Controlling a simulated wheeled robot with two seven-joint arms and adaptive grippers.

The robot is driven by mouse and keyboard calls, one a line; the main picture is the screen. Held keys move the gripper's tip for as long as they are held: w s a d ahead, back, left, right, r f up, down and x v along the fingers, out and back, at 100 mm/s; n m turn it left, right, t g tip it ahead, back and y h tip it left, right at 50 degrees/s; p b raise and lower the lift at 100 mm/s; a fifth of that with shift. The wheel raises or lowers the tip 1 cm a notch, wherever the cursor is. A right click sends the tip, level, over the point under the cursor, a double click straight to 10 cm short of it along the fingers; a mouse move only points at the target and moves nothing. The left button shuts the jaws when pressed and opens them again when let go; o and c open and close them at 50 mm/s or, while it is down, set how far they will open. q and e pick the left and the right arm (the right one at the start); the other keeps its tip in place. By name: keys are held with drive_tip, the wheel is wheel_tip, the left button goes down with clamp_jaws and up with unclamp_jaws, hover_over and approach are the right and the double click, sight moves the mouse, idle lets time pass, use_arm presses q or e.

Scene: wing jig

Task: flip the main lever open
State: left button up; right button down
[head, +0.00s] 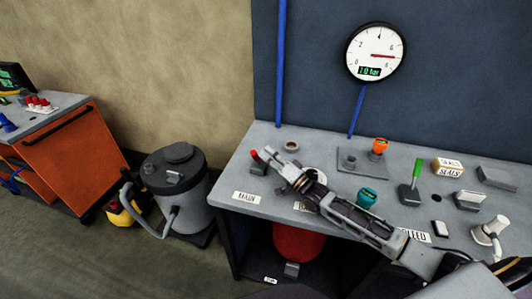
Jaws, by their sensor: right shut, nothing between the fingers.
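The main lever (254,155) is a small lever with a red tip on a grey base, near the left end of the grey bench top. A white label (246,197) that seems to read MAIN lies in front of it. My right gripper (271,155) is shut and empty, just right of the lever. Its arm reaches in from the lower right across the bench. I cannot tell whether the fingertips touch the lever. The gripper hides part of the lever's base. My left gripper is not in view.
A green-handled lever (416,171), an orange knob (380,146) and a teal knob (366,198) stand on the bench (232,180). A round gauge (376,52) hangs on the blue wall panel. A grey vacuum drum (175,190) stands left of the bench.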

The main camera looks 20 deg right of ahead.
drive_tip(key=shift+v, duration=3)
drive_tip(key=shift+s, duration=0.15)
